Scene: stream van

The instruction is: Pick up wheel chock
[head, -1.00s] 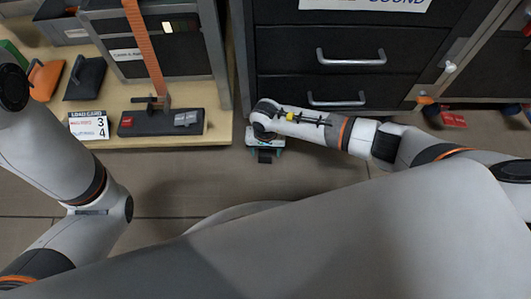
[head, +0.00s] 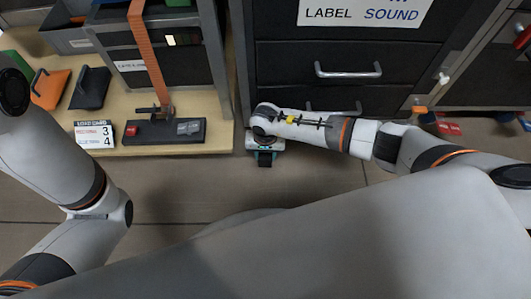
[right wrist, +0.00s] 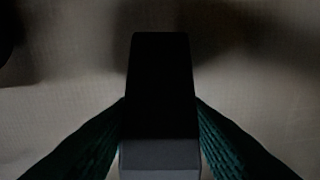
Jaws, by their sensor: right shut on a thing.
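The wheel chock, a dark block (right wrist: 160,85), stands between the two teal ribbed fingers of my right gripper (right wrist: 160,140) in the right wrist view. The fingers press on both its sides. In the head view my right gripper (head: 265,146) points down in front of the drawer cabinet, mostly hidden by its own wrist. The dark end of the chock (head: 265,159) shows just below it. The wrist view is too dark to tell how far the chock is from the floor. My left arm shows at the left, but its gripper is out of view.
A low wooden shelf (head: 180,145) at the left bears a load card (head: 94,133), a dark device (head: 165,131), and orange (head: 48,90) and black (head: 89,88) handled pieces. The drawer cabinet (head: 290,65) stands close behind my right gripper. Bare floor (head: 180,185) lies in front.

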